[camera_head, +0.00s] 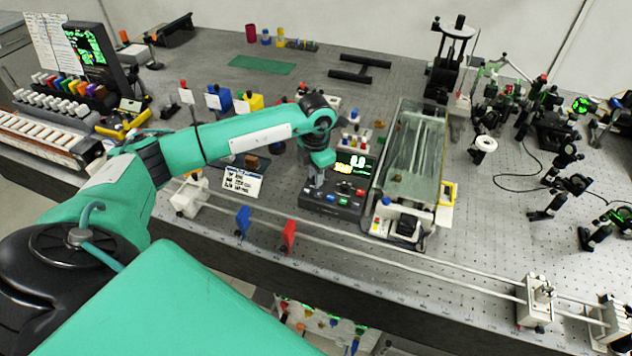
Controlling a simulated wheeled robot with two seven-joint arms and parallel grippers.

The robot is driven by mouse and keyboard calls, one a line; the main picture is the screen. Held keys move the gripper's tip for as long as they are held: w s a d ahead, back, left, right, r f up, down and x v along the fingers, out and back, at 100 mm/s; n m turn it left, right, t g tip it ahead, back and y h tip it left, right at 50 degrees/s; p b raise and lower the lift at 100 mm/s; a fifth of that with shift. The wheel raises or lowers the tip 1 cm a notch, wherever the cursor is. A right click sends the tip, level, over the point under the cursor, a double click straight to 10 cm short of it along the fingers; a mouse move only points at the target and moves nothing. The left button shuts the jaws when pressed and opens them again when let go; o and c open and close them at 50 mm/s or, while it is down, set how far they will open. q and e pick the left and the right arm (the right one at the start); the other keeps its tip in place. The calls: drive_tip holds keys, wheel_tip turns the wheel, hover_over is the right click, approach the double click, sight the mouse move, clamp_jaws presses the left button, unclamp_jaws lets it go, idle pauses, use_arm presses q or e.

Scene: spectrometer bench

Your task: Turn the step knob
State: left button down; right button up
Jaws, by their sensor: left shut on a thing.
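A dark control box (347,189) with a lit display (357,164) showing green and yellow characters stands near the front of the bench, left of a long glass tank. My left arm reaches in from the left, and my left gripper (317,185) points down onto the left part of this box. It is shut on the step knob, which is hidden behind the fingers. Small coloured buttons (345,199) show along the box's front, right of the gripper. My right gripper is not in view.
The glass tank (412,160) stands close to the right of the box. A rail with a blue plate (243,221) and a red plate (289,236) runs along the front edge. A paper card (242,181) stands left of the gripper. Optical mounts (555,130) crowd the right side.

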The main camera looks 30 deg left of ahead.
use_arm(q)
drive_tip(key=shift+f+m+b, duration=0.15)
drive_tip(key=shift+m+b, duration=1.65)
drive_tip(key=shift+m, duration=0.1)
drive_tip(key=shift+r, duration=0.2)
drive_tip(key=c, duration=1.3)
unclamp_jaws()
wheel_tip(320, 180, up, 14)
drive_tip(key=b, duration=0.3)
drive_tip(key=shift+f, duration=0.1)
